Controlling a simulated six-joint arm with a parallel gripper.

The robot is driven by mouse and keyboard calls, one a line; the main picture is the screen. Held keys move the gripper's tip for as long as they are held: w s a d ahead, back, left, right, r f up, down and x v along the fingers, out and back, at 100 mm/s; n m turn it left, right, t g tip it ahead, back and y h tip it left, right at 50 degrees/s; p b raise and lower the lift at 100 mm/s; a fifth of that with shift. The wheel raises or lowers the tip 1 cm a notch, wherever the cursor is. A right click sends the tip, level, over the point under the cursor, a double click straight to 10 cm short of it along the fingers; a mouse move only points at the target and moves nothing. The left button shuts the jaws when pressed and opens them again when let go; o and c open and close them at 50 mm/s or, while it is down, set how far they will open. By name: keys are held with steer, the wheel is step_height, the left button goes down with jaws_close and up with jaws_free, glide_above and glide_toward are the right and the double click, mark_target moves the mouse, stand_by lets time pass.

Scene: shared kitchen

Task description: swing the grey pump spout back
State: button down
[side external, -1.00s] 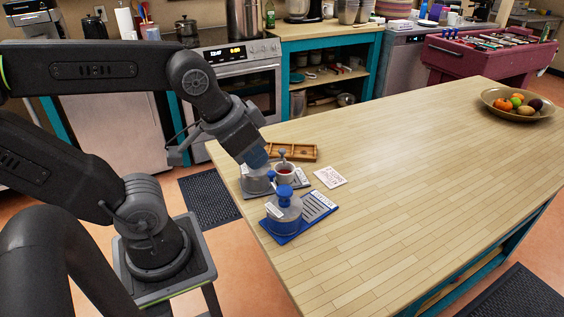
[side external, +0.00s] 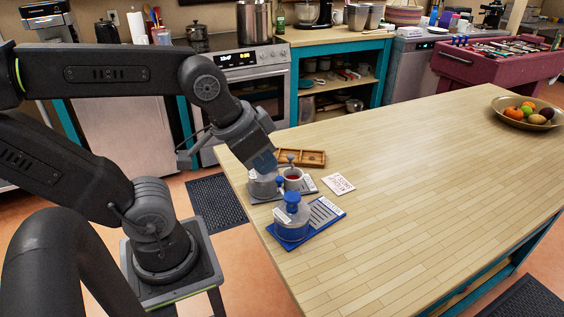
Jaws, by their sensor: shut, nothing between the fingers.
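The grey pump (side external: 258,189) stands on a grey base near the table's left edge. Its top and spout are mostly hidden behind my gripper (side external: 266,167). My gripper is shut and empty, pointing down over the grey pump's top; I cannot tell whether it touches the spout. The blue pump (side external: 291,221), with a blue knob on top, stands on a blue base in front, nearer the camera.
A wooden divided tray (side external: 304,158) lies behind the cup. A white printed card (side external: 338,184) lies to the right. A fruit bowl (side external: 504,119) stands at the table's far right. The middle of the table (side external: 410,190) is clear.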

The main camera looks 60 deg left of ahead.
mark_target(291, 156)
steer(key=c, duration=1.7)
jaws_free()
steer(key=o, duration=0.6)
steer(key=w+a+r+n+g, duration=0.1)
steer(key=w, duration=0.1)
steer(key=w+a+r+n, duration=0.1)
steer(key=w+a+n, duration=0.1)
steer(key=w+a+r+n+g, duration=0.1)
steer(key=w+a, duration=0.1)
steer(key=shift+w+a+g+y, duration=0.2)
steer(key=shift+w+g+y, duration=0.05)
steer(key=shift+g+y, duration=0.05)
steer(key=shift+o, duration=0.4)
steer(key=w+a+n+g, duration=0.3)
steer(key=w+a+n, duration=0.2)
steer(key=a, duration=0.4)
steer(key=shift+w+n, duration=0.4)
steer(key=shift+w, duration=0.25)
step_height(291, 156, down, 14)
steer(key=shift+w+a+r, duration=0.1)
steer(key=shift+a+r, duration=0.05)
steer(key=shift+c, duration=0.3)
jaws_close()
